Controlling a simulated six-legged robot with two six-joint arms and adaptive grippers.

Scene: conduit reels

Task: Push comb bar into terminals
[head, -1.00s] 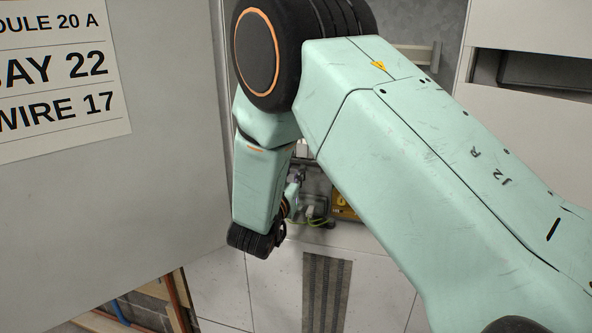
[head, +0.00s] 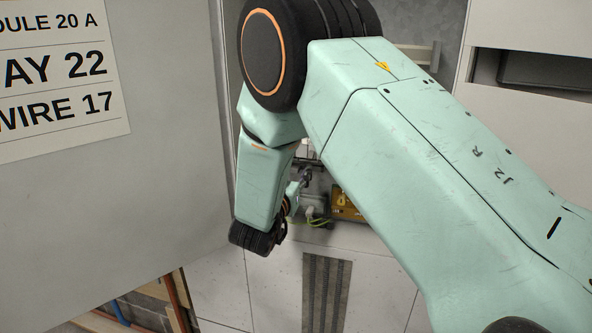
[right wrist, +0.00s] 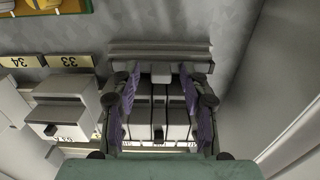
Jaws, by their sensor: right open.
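My right gripper (right wrist: 156,85) is open in the right wrist view. Its two purple-padded fingers stand either side of several grey terminal blocks (right wrist: 152,118); I cannot tell whether they touch them. A grey horizontal bar (right wrist: 160,52) lies across the wall just beyond the fingertips; I cannot tell whether it is the comb bar or a rail. In the head view only a small part of the right gripper (head: 304,176) shows, below my forearm, and the terminals are mostly hidden there. My left gripper is not in view.
A grey block (right wrist: 60,118) stands left of the fingers, with a yellow label 33 (right wrist: 70,61) above it. A pale panel (right wrist: 290,85) rises close on the right. In the head view a large grey door (head: 160,190) with a paper sign (head: 65,75) fills the left.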

